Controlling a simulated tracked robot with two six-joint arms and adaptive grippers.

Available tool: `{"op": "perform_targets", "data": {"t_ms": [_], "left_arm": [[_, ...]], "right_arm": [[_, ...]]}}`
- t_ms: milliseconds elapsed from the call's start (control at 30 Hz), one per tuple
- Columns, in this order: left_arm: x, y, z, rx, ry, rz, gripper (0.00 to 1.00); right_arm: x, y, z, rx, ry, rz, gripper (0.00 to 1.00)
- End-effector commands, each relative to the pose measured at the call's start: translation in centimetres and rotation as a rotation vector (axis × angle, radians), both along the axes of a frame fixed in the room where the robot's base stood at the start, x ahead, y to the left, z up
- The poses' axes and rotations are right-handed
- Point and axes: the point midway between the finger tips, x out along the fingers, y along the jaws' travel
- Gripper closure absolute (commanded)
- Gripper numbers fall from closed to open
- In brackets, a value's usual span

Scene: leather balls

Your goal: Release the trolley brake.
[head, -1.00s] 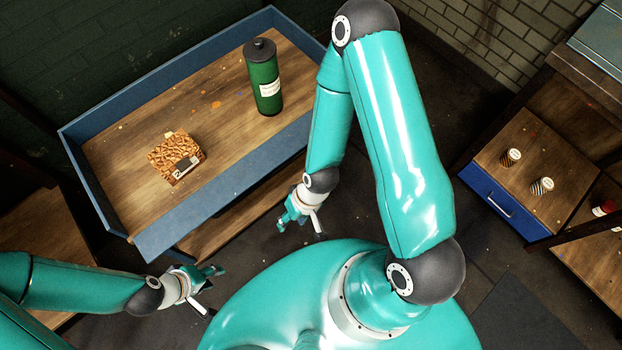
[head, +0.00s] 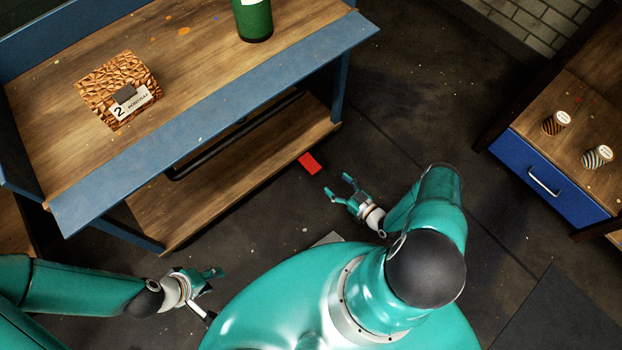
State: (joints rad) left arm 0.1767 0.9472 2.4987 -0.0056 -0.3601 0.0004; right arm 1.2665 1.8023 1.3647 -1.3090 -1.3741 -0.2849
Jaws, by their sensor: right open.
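The trolley is a blue-framed cart with a wooden top (head: 190,75) and a wooden lower shelf (head: 235,185). A small red tab (head: 309,163), possibly the brake pedal, shows near the floor beside the lower shelf's right end. My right gripper (head: 338,184) is open and empty, its fingers pointing toward the red tab, a short gap below and right of it in the picture. My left gripper (head: 214,281) is in front of the lower shelf, apart from it; its jaw opening is unclear.
A copper-patterned box (head: 118,84) with a label and a green canister (head: 253,18) stand on the trolley top. At right, a bench with a blue drawer (head: 545,178) holds striped spools (head: 557,123). Dark floor between trolley and bench is clear.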

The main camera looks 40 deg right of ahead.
Motion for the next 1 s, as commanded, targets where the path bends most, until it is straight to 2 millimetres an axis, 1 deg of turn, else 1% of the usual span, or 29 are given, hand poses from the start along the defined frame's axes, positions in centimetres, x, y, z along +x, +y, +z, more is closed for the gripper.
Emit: {"op": "perform_targets", "data": {"t_ms": [33,100,233,367,467,567,1000], "left_arm": [[0.0,0.0,-2.6,0.0,0.0,0.0,0.6],[0.0,0.0,-3.6,0.0,0.0,0.0,0.6],[0.0,0.0,-4.5,0.0,-0.001,0.0,0.6],[0.0,0.0,-4.6,0.0,-0.001,0.0,0.6],[0.0,0.0,-4.6,0.0,-0.001,0.0,0.6],[0.0,0.0,-4.8,0.0,-0.001,0.0,0.6],[0.0,0.0,-6.5,0.0,-0.001,0.0,0.6]], "right_arm": [[-1.6,-0.2,-3.0,-0.02,-0.047,-0.016,0.23],[-3.0,-0.2,-3.9,-0.043,-0.104,-0.023,0.23],[-4.6,0.0,-4.7,-0.071,-0.166,-0.029,0.23],[-4.5,0.1,-4.7,-0.079,-0.187,-0.029,0.23],[-3.4,0.2,-4.6,-0.079,-0.188,-0.027,0.23],[-1.9,0.4,-4.5,-0.079,-0.188,-0.024,0.23],[7.5,1.1,-4.7,-0.08,-0.186,-0.023,0.23]]}}
